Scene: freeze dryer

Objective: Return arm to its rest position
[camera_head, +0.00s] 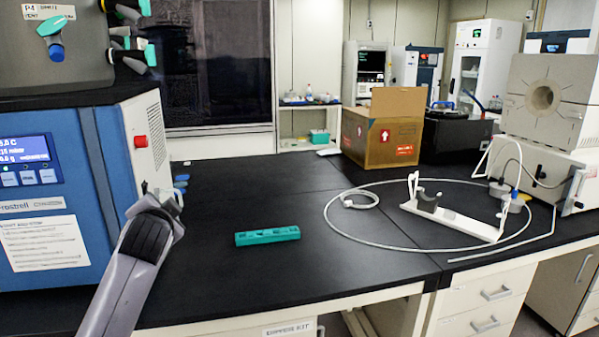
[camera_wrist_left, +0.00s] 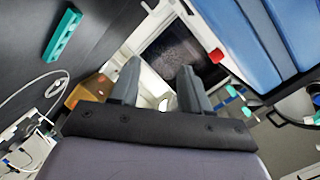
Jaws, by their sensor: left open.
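My left arm (camera_head: 128,272) reaches up from the lower left in the head view, in front of the blue-and-grey freeze dryer (camera_head: 95,140). My left gripper (camera_head: 176,198) is at the machine's right front edge, above the black bench, and its fingers are small and partly hidden there. In the left wrist view the two grey fingers of my left gripper (camera_wrist_left: 158,88) stand apart with nothing between them. The freeze dryer's blue panel (camera_wrist_left: 265,45) is at the upper right of that view. My right arm and gripper are not in view.
A teal rack (camera_head: 267,236) lies on the black bench (camera_head: 240,195), right of my left arm; it also shows in the wrist view (camera_wrist_left: 62,36). A cardboard box (camera_head: 384,130), a looped cable (camera_head: 330,222) and a white stand (camera_head: 450,218) are further right. The bench middle is mostly clear.

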